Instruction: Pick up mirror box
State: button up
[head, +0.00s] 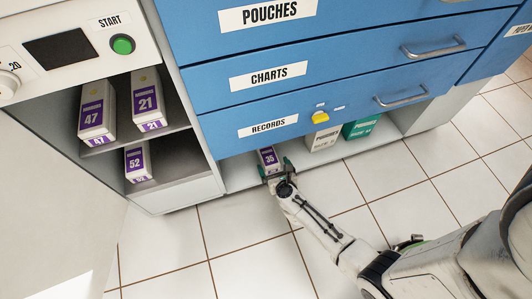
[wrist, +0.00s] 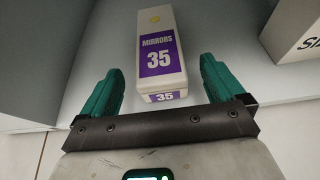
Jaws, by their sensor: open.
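The mirror box is a white box with a purple label reading "MIRRORS 35" (wrist: 161,72). It lies on the low shelf under the blue drawers, and in the head view (head: 268,157) its far part is hidden under the drawer unit. My gripper (wrist: 160,85) is open, with one green finger on each side of the box's near end. A gap shows between each finger and the box. In the head view my gripper (head: 275,172) is at the front edge of that shelf, at the box's near end.
Other white boxes with purple labels, 47 (head: 97,112), 21 (head: 147,98) and 52 (head: 138,162), stand in the left cabinet. A pale box (head: 322,138) and a green box (head: 360,127) are to the right under the drawers. The RECORDS drawer (head: 225,135) hangs close above. Tiled floor is clear.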

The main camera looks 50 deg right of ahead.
aim_at(269, 157)
jog(key=x, duration=0.1)
jog(key=b+x, duration=0.1)
jog(key=x, duration=0.3)
jog(key=shift+w+r+b, duration=0.1)
jog(key=shift+r+b, duration=0.15)
jog(key=shift+b, duration=0.05)
jog(key=shift+c, duration=0.3)
jog(key=c, duration=1.2)
jog(key=shift+c, duration=0.4)
jog(key=shift+r, duration=0.1)
